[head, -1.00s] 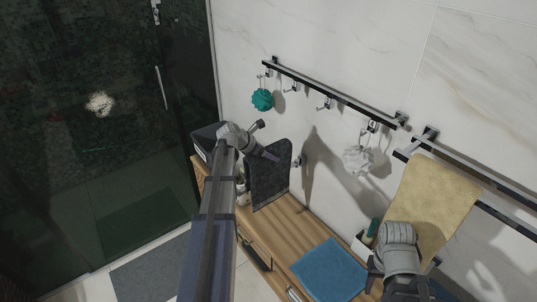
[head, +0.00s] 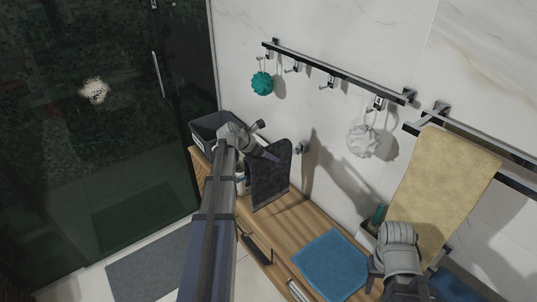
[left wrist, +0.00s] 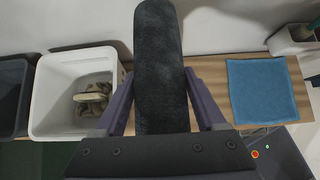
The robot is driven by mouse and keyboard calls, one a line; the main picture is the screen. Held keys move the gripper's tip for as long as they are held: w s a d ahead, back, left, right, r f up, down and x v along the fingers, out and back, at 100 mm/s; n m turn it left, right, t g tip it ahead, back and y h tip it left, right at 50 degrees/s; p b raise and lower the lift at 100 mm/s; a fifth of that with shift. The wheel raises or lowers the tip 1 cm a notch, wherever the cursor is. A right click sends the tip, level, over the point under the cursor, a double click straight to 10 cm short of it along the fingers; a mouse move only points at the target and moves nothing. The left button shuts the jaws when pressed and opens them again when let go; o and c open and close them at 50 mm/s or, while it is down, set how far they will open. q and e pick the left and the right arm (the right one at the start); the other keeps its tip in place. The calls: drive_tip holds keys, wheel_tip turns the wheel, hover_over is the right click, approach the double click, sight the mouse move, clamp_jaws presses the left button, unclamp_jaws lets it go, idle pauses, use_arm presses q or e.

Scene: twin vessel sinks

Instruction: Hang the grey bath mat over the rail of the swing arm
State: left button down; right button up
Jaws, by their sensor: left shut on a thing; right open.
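The grey bath mat (head: 271,178) is dark and hangs down from my left gripper (head: 266,148), above the wooden counter's back and close to the wall. In the left wrist view the mat (left wrist: 160,60) stands between the two fingers as a thick, rounded dark strip. My left gripper is shut on it. My right gripper (head: 400,252) is open and empty, low in front of a yellow towel. I cannot tell for sure which fitting is the swing arm; a chrome-and-black rail (head: 412,127) on the right wall carries the yellow towel (head: 445,185).
A hook rack (head: 335,72) on the wall holds a teal puff (head: 262,83) and a white puff (head: 362,142). A blue cloth (head: 330,265) lies on the counter (head: 305,215). A white bin (left wrist: 50,100) and a dark bin (left wrist: 12,90) stand left of the mat in the wrist view.

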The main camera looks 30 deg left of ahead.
sight(256, 159)
use_arm(q)
drive_tip(key=shift+f+b, duration=2.25)
drive_tip(key=shift+f, duration=0.25)
unclamp_jaws()
drive_tip(key=p+v, duration=0.5)
drive_tip(key=v, duration=0.2)
drive_tip(key=shift+s+d+r, duration=0.1)
drive_tip(key=shift+r, duration=0.05)
drive_tip(key=shift+s+r, duration=0.15)
drive_tip(key=shift+s, duration=0.1)
